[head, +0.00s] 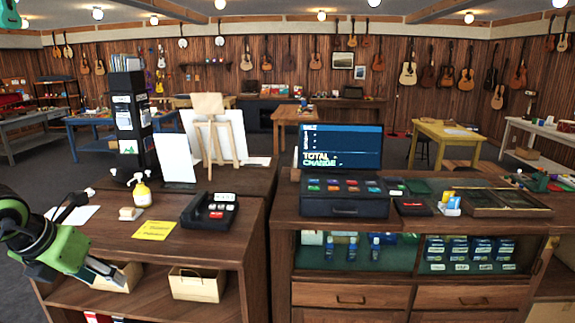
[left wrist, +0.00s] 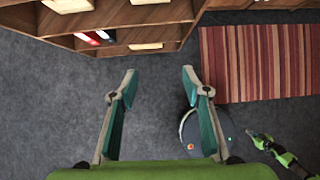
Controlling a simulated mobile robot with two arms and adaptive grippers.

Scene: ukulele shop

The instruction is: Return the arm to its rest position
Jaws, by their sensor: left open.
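My left gripper (head: 106,272) is at the lower left of the head view, in front of the wooden counter (head: 190,240) and beside its open shelves. In the left wrist view my left gripper (left wrist: 160,74) has its two fingers wide apart with only grey floor between them. It holds nothing. At the right edge of the left wrist view, a green and black part of my other arm ends in a small dark gripper (left wrist: 257,139) above the floor. It is too small to tell its opening. It is out of the head view.
On the counter are a card terminal (head: 209,211), a yellow note (head: 155,230) and a pump bottle (head: 142,191). Shelf bins (head: 198,284) sit below, near my left gripper. A register (head: 343,200) stands on the right counter. A striped rug (left wrist: 260,60) lies on open floor.

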